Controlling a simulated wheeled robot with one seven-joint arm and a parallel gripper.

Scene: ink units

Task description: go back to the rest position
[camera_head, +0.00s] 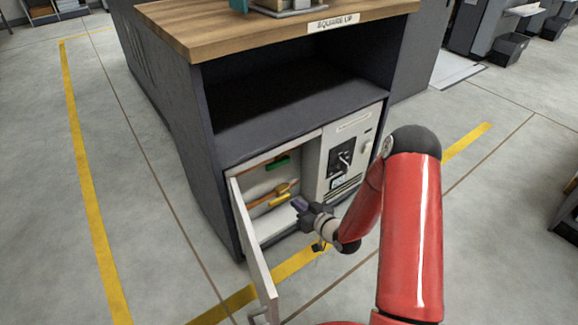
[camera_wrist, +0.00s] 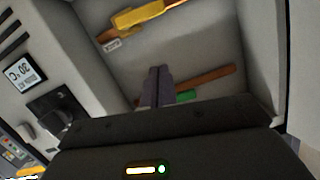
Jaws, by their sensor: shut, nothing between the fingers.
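My gripper (camera_head: 299,205) is at the open front of a small white compartment low in the grey cabinet. Its fingers are together with nothing between them, and they also show in the wrist view (camera_wrist: 157,86). The compartment door (camera_head: 252,250) stands swung open toward the viewer, to the left of my gripper. Inside the compartment are a yellow-handled tool (camera_head: 280,200), also in the wrist view (camera_wrist: 138,16), and a green-handled piece (camera_head: 278,163), whose green part shows near the fingertips in the wrist view (camera_wrist: 187,96). My gripper appears apart from both.
A control panel with a dark switch (camera_head: 342,160) is right of the compartment. Above it is an empty dark shelf (camera_head: 290,110) under a wooden top (camera_head: 230,28) labelled "SQUARE UP". The door juts out beside my arm. Open floor with yellow lines (camera_head: 85,180) lies to the left.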

